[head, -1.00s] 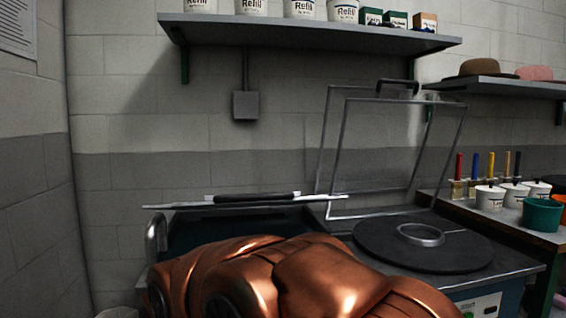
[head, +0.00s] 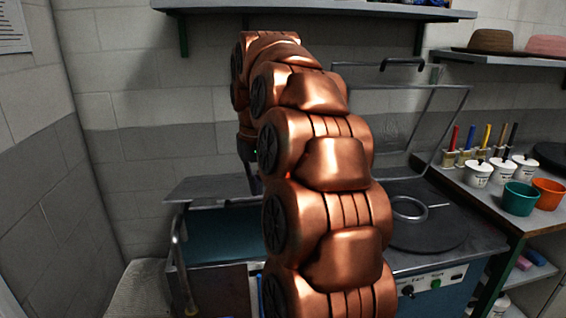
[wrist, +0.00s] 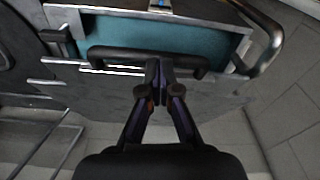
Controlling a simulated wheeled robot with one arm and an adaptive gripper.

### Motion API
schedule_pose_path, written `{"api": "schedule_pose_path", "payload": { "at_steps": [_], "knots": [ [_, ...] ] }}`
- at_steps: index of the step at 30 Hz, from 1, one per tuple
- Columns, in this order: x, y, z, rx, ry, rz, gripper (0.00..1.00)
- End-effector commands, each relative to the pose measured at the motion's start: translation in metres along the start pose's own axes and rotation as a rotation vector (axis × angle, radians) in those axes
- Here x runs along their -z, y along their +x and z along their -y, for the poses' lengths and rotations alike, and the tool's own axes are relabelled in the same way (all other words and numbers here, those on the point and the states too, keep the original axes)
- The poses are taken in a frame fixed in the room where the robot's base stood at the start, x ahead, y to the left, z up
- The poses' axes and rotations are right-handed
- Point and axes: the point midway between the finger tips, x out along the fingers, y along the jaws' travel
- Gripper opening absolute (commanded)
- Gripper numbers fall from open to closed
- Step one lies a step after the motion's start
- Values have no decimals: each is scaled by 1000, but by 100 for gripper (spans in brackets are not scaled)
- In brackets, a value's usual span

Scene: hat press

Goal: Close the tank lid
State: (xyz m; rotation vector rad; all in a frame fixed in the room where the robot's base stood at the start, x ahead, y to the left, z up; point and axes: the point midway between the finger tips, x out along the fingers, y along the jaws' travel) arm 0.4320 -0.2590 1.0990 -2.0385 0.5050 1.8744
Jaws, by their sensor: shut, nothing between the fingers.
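The tank (head: 222,232) is the teal box left of my arm in the head view; its teal inside (wrist: 215,40) also shows in the wrist view. Its grey lid (head: 205,190) stands raised above the tank, leaving a gap. In the wrist view the lid (wrist: 110,95) lies below my fingers, with a black bar handle (wrist: 115,57) along it. My gripper (wrist: 160,66) is shut and empty, its tips at the middle of the handle; I cannot tell if they touch. In the head view my arm hides most of my gripper and the lid's right part.
Right of the tank is a round black plate with a metal ring (head: 410,208) under a raised wire frame (head: 440,120). A side table holds white pots, a green pot (head: 519,198) and an orange pot (head: 549,193). A curved metal rail (head: 180,262) stands at the tank's left.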

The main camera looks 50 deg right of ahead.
Motion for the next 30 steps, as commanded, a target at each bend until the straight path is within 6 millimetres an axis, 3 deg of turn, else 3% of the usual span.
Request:
{"api": "schedule_pose_path", "payload": {
  "at_steps": [1, 3, 10, 17, 30],
  "knots": [
    [10, -28, -14, -3, 30, -13, 0],
    [21, -47, -31, -7, 67, -28, 0],
    [39, -87, -70, -18, 149, -66, 0],
    [41, -87, -78, -20, 165, -70, 0],
    [43, -50, -79, -19, 164, -67, 0]
  ]
}}
